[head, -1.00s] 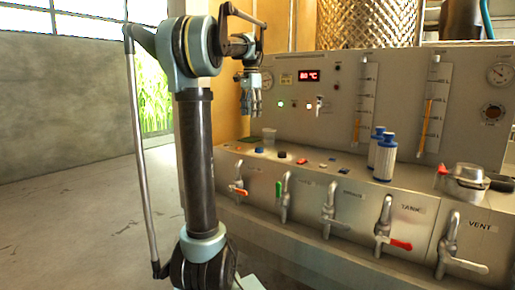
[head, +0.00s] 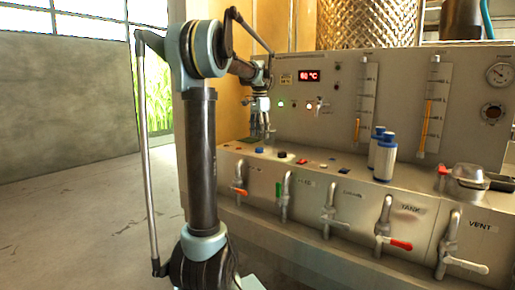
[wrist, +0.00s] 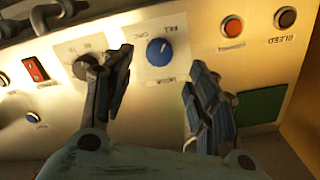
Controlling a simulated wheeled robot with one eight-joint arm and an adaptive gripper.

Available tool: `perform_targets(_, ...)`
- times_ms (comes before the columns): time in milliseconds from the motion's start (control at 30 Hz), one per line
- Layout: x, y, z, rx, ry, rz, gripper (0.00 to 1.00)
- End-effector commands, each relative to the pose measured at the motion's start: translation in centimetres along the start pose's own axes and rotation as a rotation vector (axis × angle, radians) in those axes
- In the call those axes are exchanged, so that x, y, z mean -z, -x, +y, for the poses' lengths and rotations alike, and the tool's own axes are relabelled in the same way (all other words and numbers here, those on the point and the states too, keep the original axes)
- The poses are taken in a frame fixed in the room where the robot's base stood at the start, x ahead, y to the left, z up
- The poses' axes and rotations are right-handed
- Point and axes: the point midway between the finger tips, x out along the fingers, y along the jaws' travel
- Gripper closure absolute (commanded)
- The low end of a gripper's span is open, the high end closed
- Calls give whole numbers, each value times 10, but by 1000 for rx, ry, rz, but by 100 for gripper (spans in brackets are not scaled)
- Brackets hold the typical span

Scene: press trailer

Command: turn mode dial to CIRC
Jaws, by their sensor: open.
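The mode dial is a round blue knob (wrist: 159,52) on the pale panel, with small printed labels around it, FILL and CIRC among them. Its pointer setting is too small to read surely. In the head view a blue knob (head: 259,150) sits at the left end of the lower ledge. My gripper (wrist: 158,72) is open, with one finger left of the blue knob and the other right of it in the wrist view. The fingers look apart from the knob. In the head view my gripper (head: 263,133) points down just above the blue knob.
A dark dial (wrist: 87,67) lies left of the blue knob, partly behind a finger, with a red rocker switch (wrist: 36,68) beyond. A red button (wrist: 233,27) and BLEED button (wrist: 285,18) are right. Blue-capped cylinders (head: 385,158) stand farther along the ledge.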

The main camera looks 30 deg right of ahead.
Motion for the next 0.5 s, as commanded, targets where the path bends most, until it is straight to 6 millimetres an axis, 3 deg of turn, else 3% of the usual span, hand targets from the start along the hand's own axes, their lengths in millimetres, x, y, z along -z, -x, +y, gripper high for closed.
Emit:
perform_targets(233, 0, -41, 0, 0, 0, 0, 47)
perform_targets(500, 0, -62, 0, 0, 0, 0, 47)
